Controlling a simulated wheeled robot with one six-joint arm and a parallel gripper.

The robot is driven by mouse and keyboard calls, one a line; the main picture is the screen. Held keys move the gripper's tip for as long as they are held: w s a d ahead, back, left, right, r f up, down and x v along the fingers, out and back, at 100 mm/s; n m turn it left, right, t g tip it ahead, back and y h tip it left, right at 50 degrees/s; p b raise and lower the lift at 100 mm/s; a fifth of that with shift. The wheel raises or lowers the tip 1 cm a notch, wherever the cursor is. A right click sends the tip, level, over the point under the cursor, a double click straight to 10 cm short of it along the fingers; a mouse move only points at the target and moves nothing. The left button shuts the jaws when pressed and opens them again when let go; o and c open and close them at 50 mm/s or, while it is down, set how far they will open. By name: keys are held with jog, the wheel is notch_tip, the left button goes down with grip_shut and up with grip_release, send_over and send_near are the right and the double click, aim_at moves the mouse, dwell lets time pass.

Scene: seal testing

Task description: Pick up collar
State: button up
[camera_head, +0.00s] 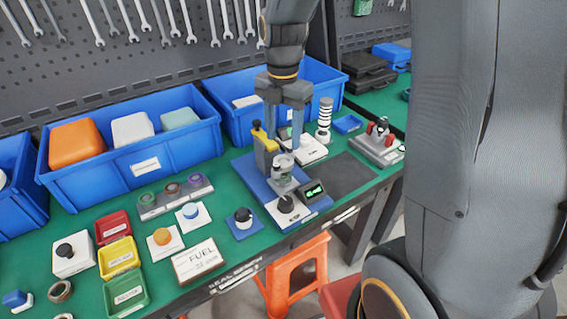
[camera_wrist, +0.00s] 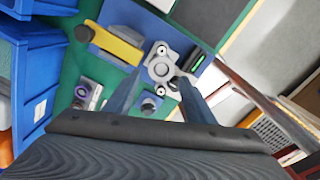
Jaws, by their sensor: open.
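A grey metal round flanged part, which looks like the collar (camera_head: 283,170), sits on the test stand with the blue base (camera_head: 247,167). In the wrist view this collar (camera_wrist: 160,67) shows from above, with a round centre and small holes around it. My gripper (camera_head: 283,138) is open above the stand, fingers pointing down. In the wrist view the fingers of my gripper (camera_wrist: 160,80) stand apart on either side of the collar's image, with nothing held. Whether they touch it cannot be told.
A yellow-topped clamp (camera_head: 264,143) stands close left of the collar. A small green display (camera_head: 314,190) is at its right. A white ribbed post (camera_head: 324,118) stands behind right. Blue bins (camera_head: 190,150) line the back. A dark mat (camera_head: 345,174) lies clear at right.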

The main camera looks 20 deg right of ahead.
aim_at(283, 162)
jog(key=f, duration=0.2)
jog(key=f+p, duration=0.2)
jog(key=f, duration=0.1)
jog(key=shift+s+f, duration=0.3)
jog(key=shift+f, duration=0.75)
jog(key=c, duration=0.8)
jog(key=shift+r, duration=0.15)
